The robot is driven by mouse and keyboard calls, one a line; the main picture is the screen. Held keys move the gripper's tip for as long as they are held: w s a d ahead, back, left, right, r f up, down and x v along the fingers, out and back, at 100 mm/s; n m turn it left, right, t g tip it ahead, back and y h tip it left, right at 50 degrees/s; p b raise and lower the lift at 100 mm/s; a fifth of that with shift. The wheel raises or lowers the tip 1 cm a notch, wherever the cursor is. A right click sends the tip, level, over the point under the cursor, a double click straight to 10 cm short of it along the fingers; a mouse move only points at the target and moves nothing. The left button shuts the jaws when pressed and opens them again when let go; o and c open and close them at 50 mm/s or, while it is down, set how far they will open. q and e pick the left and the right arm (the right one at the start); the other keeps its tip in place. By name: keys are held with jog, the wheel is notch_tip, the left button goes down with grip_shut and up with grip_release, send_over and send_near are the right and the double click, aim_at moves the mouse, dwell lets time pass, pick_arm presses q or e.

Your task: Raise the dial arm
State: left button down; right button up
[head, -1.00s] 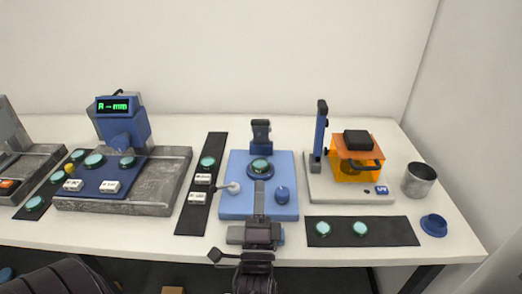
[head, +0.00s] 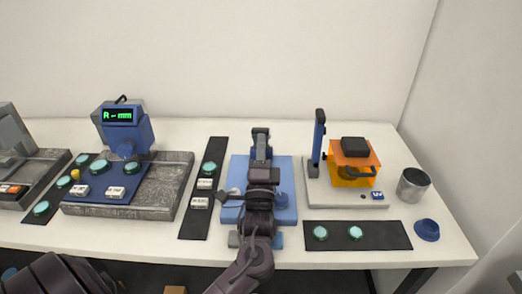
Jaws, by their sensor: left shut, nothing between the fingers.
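The centre station has a pale blue base (head: 233,213) with a dark blue post (head: 260,132) at its back. My left gripper (head: 261,158) is shut and empty, over the back of this base and close in front of the post. I cannot tell whether it touches the post. My gripper and arm hide most of the station's middle, including the teal disc; a blue knob (head: 283,199) shows partly at the right. A dark lever end (head: 221,195) sticks out at the left. Which part is the dial arm is not clear. My right gripper is not in view.
At left, a blue display head (head: 122,125) stands over a grey stone plate (head: 174,177). At right are an orange box (head: 343,163), a metal cup (head: 413,185) and a blue ring (head: 427,230). Black mats (head: 386,235) with teal discs lie on the white table.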

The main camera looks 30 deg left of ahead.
pick_arm(q)
jog(key=shift+g+h, duration=0.3)
jog(key=shift+g, duration=0.5)
jog(key=w+r+p, duration=0.1)
jog(key=p, duration=0.1)
jog(key=a+r+p, duration=0.1)
jog(key=p, duration=0.1)
jog(key=w+r+p, duration=0.1)
jog(key=r+p, duration=0.1)
jog(key=p, duration=0.1)
jog(key=shift+w+a, duration=0.3)
jog(key=p+x, duration=0.2)
jog(key=x, duration=0.3)
jog(key=shift+w+r, duration=0.1)
jog(key=shift+x, duration=1.05)
